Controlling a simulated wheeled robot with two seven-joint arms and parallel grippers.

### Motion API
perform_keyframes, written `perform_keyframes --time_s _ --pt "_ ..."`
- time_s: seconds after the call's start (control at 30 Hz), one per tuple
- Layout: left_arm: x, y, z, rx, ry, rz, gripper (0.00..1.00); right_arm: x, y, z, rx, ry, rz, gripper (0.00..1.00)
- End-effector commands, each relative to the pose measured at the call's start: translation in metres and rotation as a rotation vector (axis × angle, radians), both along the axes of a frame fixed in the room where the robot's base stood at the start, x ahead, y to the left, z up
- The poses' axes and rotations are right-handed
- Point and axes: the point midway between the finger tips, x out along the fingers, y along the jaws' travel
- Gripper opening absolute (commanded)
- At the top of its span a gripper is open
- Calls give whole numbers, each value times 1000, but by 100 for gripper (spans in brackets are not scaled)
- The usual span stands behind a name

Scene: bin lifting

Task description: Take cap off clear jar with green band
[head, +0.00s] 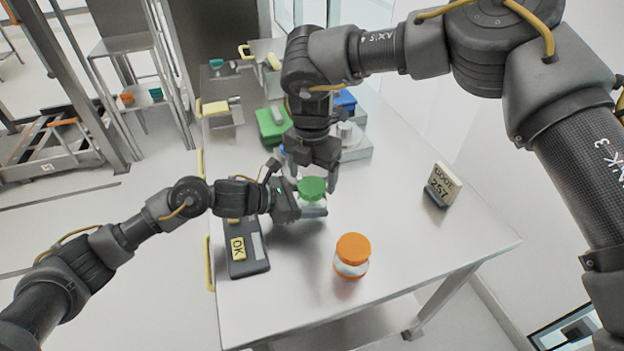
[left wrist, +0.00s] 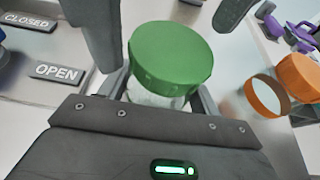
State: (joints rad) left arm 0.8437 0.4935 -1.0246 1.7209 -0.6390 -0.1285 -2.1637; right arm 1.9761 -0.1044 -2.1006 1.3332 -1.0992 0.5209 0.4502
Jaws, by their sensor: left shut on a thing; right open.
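The clear jar (head: 313,210) with a green cap (head: 312,187) stands on the table near the middle of the head view. The cap is on the jar; its lid also fills the middle of the left wrist view (left wrist: 170,55). My left gripper (head: 305,209) is shut on the jar body, below the cap. My right gripper (head: 316,172) is open above the jar, pointing down, with its fingers on either side of the cap. In the left wrist view its dark fingers show left and right of the cap. Most of the jar body is hidden.
A jar with an orange cap (head: 352,256) stands to the front right. A dark tray with an OK label (head: 246,262) lies to the left. A sign (head: 442,186) stands on the right. A green box (head: 271,124) and a grey device (head: 352,143) are behind. The front right tabletop is clear.

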Motion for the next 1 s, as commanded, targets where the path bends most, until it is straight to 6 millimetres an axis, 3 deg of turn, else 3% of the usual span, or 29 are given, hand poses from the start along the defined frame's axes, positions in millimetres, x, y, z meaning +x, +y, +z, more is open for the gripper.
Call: perform_keyframes --time_s 0.13,0.33,0.63,0.83,1.0 --pt "0 0 1 -2 -2 0 0 1 0 20 1 -2 -1 78" --pt "0 0 1 -2 -2 0 0 1 0 28 0 -2 -16 75" --pt "0 0 1 -2 -2 0 0 1 0 58 0 -2 -278 75" --pt "0 0 1 -2 -2 0 0 0 0 56 -2 1 -299 75" --pt "0 0 1 -2 -2 0 0 0 0 36 -3 3 -298 75"
